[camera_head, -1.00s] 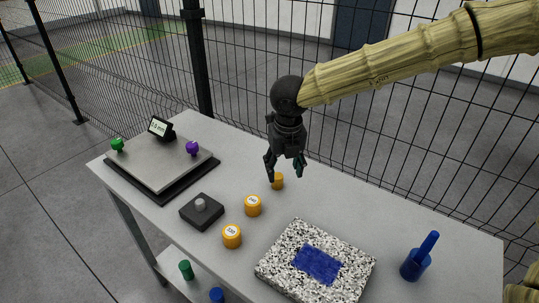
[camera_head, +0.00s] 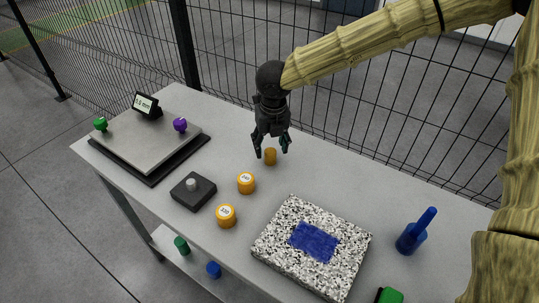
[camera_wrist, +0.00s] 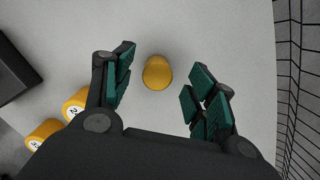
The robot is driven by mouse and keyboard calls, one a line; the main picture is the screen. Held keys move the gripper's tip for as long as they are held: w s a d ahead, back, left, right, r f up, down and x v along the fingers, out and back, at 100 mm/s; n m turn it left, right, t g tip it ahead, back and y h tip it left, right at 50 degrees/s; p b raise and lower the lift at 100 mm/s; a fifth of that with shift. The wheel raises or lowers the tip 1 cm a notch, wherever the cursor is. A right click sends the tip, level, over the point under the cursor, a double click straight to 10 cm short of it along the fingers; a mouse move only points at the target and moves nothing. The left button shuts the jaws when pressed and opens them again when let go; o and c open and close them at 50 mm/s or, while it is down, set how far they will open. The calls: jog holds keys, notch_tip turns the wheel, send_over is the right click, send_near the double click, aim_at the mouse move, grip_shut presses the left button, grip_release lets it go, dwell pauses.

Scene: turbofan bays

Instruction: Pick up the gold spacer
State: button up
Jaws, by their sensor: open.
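A gold spacer (camera_head: 270,157) stands on the grey table, below and between my gripper's fingers. In the wrist view the gold spacer (camera_wrist: 157,73) lies between the fingertips, nearer the left finger, with space on both sides. My gripper (camera_head: 270,150) is open and empty, pointing down; its green-padded fingers also show in the wrist view (camera_wrist: 158,85). Two more gold spacers with white labelled tops, a farther one (camera_head: 246,183) and a nearer one (camera_head: 226,215), stand toward the table's front. They also show at lower left in the wrist view (camera_wrist: 75,104).
A grey plate (camera_head: 148,140) with green and purple knobs and a small display is at left. A dark block with a grey peg (camera_head: 193,191), a speckled slab with a blue patch (camera_head: 292,271) and a blue holder (camera_head: 411,237) stand around. A wire fence runs behind.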

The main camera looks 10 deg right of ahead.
aim_at(271, 151)
jog(key=shift+f, duration=0.2)
jog(key=shift+s+f+p, duration=0.4)
jog(key=shift+s+f, duration=0.05)
jog(key=shift+f, duration=0.55)
jog(key=shift+w+f, duration=0.55)
jog(key=shift+f, duration=0.2)
jog(key=shift+s+r, duration=0.2)
jog(key=shift+c, duration=0.7)
jog(key=shift+s, duration=0.15)
jog(key=c, duration=1)
jog(key=shift+c, duration=0.5)
jog(key=shift+r, duration=0.1)
